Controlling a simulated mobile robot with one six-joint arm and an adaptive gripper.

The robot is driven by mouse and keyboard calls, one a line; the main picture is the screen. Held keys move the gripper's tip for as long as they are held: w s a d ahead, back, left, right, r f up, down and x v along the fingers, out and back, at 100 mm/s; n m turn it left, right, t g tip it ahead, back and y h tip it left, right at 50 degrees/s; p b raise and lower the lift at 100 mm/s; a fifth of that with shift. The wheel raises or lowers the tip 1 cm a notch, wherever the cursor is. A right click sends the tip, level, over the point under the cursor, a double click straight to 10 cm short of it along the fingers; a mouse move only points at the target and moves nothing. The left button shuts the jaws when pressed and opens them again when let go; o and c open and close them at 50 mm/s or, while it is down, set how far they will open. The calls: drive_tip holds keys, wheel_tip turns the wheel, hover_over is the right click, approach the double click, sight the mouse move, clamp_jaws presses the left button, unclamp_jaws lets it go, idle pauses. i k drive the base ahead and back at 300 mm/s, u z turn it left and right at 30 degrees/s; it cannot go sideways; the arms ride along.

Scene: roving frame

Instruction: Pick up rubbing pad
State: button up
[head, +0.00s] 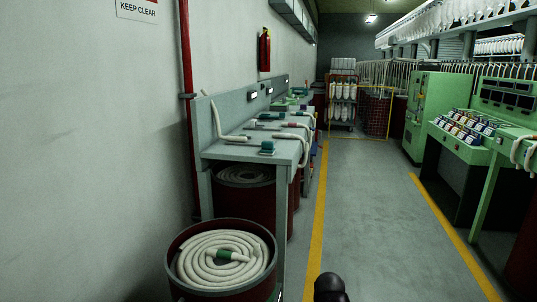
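A small teal block (267,148) sits on the near end of the grey workbench (222,153) by the left wall; it may be the rubbing pad, but it is too small to be sure. A dark rounded part at the bottom centre looks like my own arm. My gripper's fingers do not show.
A dark red can (178,262) of coiled white rope stands in front of the bench. Green machines (428,110) line the right side. A cart (342,102) stands at the far end. The grey aisle floor (372,215) between the yellow lines is clear.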

sight(267, 149)
drive_tip(key=u, duration=0.75)
drive_tip(key=k, duration=0.15)
drive_tip(key=z, duration=2.15)
drive_tip(key=i, duration=0.95)
drive_tip(key=u, duration=0.65)
